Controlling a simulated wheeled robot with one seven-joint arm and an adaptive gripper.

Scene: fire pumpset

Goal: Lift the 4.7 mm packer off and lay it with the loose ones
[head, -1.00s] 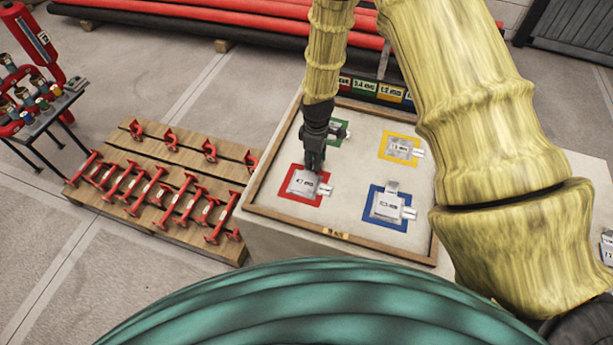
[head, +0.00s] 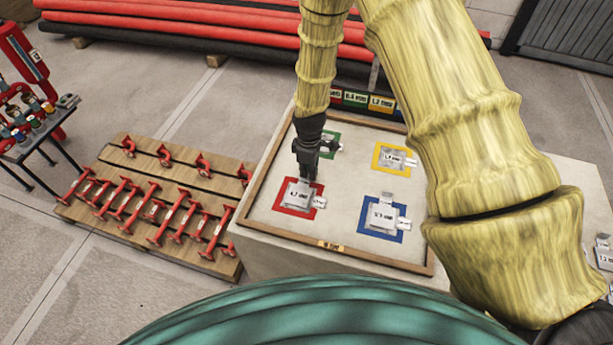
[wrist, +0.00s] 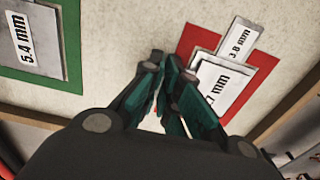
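The 4.7 mm packer (head: 299,194), a thin pale plate with a printed label, is at the red-bordered square (head: 281,207), over another packer whose 3.8 mm tab (wrist: 241,42) sticks out in the wrist view. My gripper (head: 308,178) points down at the far edge of the 4.7 mm packer. In the wrist view its teal fingers (wrist: 168,68) have come together at that edge and look shut on it; the part between them is hidden. Any gap under the packer is too small to tell. Loose packers (head: 604,254) show at the right picture edge, partly cut off.
The wood-rimmed board (head: 262,178) also has green (head: 334,136), yellow (head: 378,152) and blue (head: 368,222) squares with packers. Labelled bins (head: 356,100) stand behind it. A pallet with red fittings (head: 150,205) is left. Bare bench top lies right, partly behind my arm.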

